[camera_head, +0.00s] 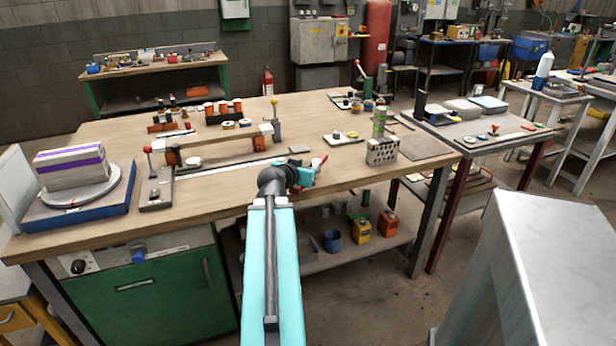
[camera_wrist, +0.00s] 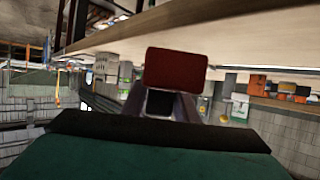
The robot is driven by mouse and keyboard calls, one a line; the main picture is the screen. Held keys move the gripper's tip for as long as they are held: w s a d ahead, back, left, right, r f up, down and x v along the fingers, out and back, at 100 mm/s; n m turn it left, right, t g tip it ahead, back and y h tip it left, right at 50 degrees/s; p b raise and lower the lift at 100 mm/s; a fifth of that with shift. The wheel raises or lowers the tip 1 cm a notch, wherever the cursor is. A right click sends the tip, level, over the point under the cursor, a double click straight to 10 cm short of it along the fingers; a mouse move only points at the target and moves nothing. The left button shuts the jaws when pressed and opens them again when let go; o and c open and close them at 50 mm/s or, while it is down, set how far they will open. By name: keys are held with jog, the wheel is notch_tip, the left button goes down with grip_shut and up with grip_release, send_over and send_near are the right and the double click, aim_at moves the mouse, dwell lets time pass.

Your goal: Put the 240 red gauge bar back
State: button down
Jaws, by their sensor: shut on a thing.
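My gripper (camera_head: 307,174) is at the front part of the wooden bench (camera_head: 240,190), above or close to its top. It is shut on a red bar (camera_head: 319,161), which juts out to the right and up from the fingers. In the wrist view the red bar (camera_wrist: 176,68) shows as a flat dark-red face just beyond the fingertips (camera_wrist: 172,104). No 240 marking can be read on it. A grey block with holes (camera_head: 382,152), perhaps the hollow brick, stands on the bench to the right of my gripper, apart from it.
A turntable with a purple-striped block (camera_head: 72,167) stands at far left. Several orange pieces (camera_head: 222,108) stand behind. Bare wood lies between gripper and block.

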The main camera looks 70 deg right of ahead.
jog(key=shift+s+a+f+b, duration=0.15)
jog(key=shift+s+a+b, duration=0.15)
jog(key=shift+b, duration=3.5)
jog(key=b, duration=0.3)
jog(key=a+b, duration=0.1)
jog(key=b, duration=0.3)
jog(key=shift+s+a, duration=0.25)
jog(key=shift+s, duration=0.1)
jog(key=shift+s+a+r+b, duration=0.2)
jog(key=shift+s+a+b, duration=0.1)
jog(key=shift+s+a, duration=0.2)
jog(key=shift+s+a+r+b, duration=0.15)
jog(key=shift+s+a+b, duration=0.2)
jog(key=shift+a, duration=0.25)
jog(key=shift+r, duration=0.1)
notch_tip(320, 180, up, 10)
jog(key=p, duration=1)
